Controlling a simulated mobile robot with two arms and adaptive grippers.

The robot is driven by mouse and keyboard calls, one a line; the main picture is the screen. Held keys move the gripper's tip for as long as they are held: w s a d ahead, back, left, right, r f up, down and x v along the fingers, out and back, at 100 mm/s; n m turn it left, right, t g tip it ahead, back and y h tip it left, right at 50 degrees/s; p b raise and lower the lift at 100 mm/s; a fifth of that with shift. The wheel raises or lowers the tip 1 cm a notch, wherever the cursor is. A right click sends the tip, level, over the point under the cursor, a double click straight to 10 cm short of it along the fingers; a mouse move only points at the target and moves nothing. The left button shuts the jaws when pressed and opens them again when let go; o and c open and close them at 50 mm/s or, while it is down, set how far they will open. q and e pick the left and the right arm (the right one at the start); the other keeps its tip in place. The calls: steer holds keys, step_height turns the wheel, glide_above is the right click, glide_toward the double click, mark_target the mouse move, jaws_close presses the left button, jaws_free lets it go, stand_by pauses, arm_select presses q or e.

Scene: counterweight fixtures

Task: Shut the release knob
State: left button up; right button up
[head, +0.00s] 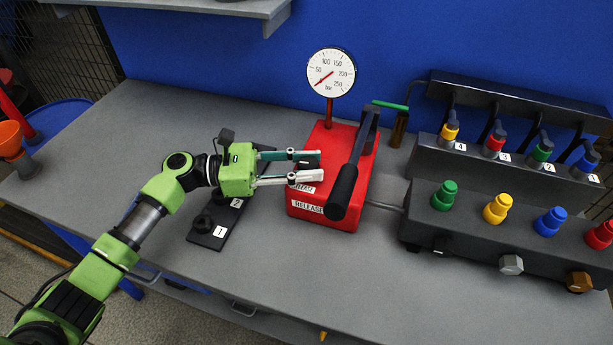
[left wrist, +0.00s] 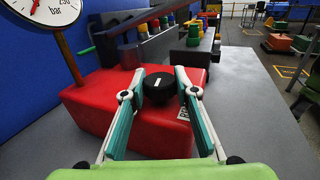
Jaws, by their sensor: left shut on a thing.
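The red pump block (head: 345,215) stands on the grey bench and bears a RELEASE label (head: 308,206). My left gripper (head: 317,165) reaches in from the left and is shut on the knob, one finger on each side. In the head view the fingers mostly hide the knob. The white mark shows in the left wrist view, roughly upright in the picture. My right gripper is in neither view.
The black pump lever (head: 343,185) leans over the block, close to my fingertips. A pressure gauge (head: 331,73) stands behind. A black plate (head: 222,225) with numbered knobs lies below my gripper. A rack with coloured couplings (head: 497,208) is on the right. The bench's front middle is clear.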

arm_select(q)
steer(key=shift+d+f+m+g+b, duration=0.1)
steer(key=shift+m+g+b, duration=0.95)
steer(key=shift+g, duration=0.45)
steer(key=o, duration=1.1)
steer(key=shift+d, duration=0.15)
steer(key=a, duration=0.4)
steer(key=w+a, duration=0.1)
steer(key=a, duration=0.7)
steer(key=shift+w, duration=0.15)
